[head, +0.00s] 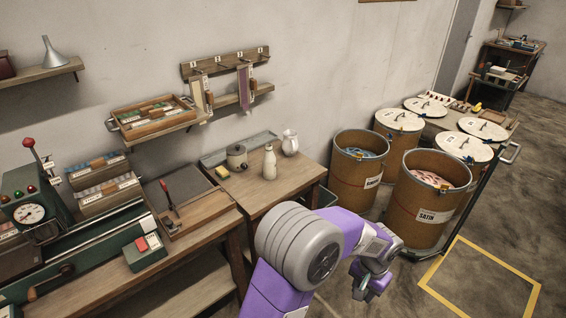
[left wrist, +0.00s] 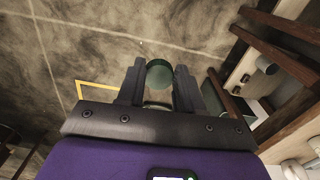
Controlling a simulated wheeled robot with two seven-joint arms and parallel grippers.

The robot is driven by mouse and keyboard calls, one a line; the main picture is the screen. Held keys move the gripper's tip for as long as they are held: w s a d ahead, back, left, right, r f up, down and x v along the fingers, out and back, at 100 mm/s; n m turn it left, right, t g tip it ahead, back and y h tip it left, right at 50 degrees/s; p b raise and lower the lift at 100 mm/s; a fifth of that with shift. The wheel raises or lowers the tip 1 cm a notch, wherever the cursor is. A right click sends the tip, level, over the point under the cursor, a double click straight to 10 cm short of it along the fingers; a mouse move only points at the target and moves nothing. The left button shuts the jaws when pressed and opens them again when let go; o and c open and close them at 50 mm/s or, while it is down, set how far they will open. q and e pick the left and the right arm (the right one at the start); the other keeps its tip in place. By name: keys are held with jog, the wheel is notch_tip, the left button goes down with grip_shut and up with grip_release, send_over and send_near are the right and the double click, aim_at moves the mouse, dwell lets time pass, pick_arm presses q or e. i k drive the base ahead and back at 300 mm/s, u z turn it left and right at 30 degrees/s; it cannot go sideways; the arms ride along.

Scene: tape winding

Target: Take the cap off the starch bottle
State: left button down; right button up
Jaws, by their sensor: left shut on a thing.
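A cream-white bottle (head: 269,165) stands upright on the small wooden table by the wall. It is too small to tell whether a cap is on its neck. One purple arm of mine reaches across the lower middle, and its gripper (head: 368,287) hangs over the floor, clear of the table and to the right of the bottle. In the left wrist view my left gripper (left wrist: 159,85) is shut on a dark green round thing (left wrist: 159,72), held between the fingertips; I cannot tell if it is a cap. My right gripper is not in view.
A lidded pot (head: 236,158), a white jug (head: 290,143) and a yellow sponge-like block (head: 222,171) share the small table (head: 250,188). Open brown drums (head: 430,196) and lidded ones stand to the right. Floor inside the yellow outline (head: 480,282) is free.

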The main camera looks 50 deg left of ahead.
aim_at(269, 159)
jog(key=z, duration=0.1)
jog(key=i, duration=1.6)
jog(key=u, duration=0.95)
jog(key=i, duration=1.05)
jog(key=u, duration=1.45)
jog(key=i, duration=0.85)
jog(key=u, duration=0.15)
